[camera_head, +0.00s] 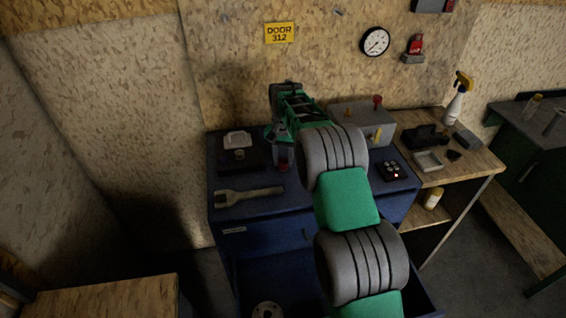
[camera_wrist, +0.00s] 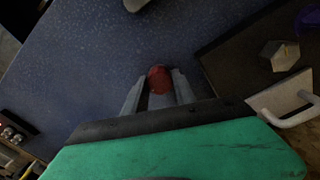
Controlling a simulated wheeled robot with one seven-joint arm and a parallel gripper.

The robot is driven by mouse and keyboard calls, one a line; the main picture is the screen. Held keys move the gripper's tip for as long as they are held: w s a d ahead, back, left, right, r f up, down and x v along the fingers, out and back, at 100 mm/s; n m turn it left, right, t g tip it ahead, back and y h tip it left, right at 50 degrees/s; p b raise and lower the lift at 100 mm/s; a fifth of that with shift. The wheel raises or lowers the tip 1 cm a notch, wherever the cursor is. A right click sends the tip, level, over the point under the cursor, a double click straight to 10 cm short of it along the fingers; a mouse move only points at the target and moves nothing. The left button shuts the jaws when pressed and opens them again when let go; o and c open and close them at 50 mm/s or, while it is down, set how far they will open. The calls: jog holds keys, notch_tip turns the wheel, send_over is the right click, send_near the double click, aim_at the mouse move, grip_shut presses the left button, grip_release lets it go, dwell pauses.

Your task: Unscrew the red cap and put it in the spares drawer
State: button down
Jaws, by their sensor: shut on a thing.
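The red cap (camera_wrist: 159,76) shows as a round red thing between my fingertips in the wrist view. My gripper (camera_wrist: 158,88) is shut on it, one grey finger on each side. In the head view my gripper (camera_head: 283,155) points down over the blue cabinet top, with the red cap (camera_head: 283,168) at its lower end. I cannot tell whether the cap touches anything below it. An open blue drawer (camera_head: 270,268) sticks out of the cabinet front, partly hidden by my arm; I cannot read its label (camera_head: 234,230).
A wrench-like tool (camera_head: 248,196) lies on the cabinet top (camera_head: 300,200). A dark tray (camera_head: 226,158) stands behind it, left of my gripper. A grey box (camera_head: 365,122) and a black button box (camera_head: 391,170) stand to the right. A round metal part (camera_head: 267,310) lies low in the drawer area.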

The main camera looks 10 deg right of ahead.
jog(key=c, duration=0.9)
grip_release()
jog(key=shift+c, duration=1)
jog(key=m, duration=1.4)
jog(key=shift+m, duration=0.3)
jog(key=m, duration=0.5)
jog(key=shift+p, duration=0.3)
